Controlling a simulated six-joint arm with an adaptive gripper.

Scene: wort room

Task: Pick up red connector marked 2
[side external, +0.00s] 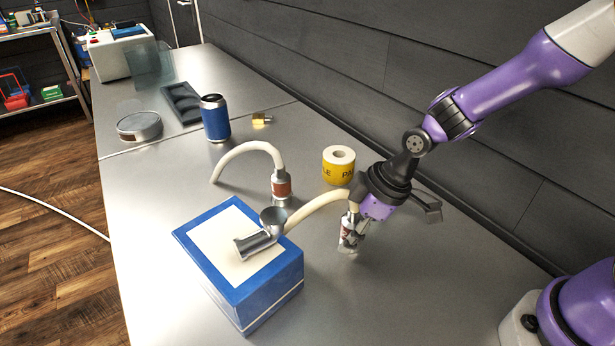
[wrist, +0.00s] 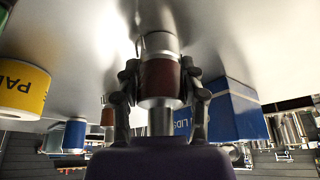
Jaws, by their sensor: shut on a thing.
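My gripper (side external: 350,232) is shut on a metal connector with a red band (side external: 347,229). In the wrist view the connector (wrist: 161,80) sits upright relative to the fingers, between both of them.
A blue box (side external: 285,283) with a white top carries a metal fitting (side external: 262,238), left of my gripper. A yellow tape roll (side external: 339,166) stands behind. A blue can (side external: 215,119), black tray (side external: 181,102) and round tin (side external: 139,126) lie farther off.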

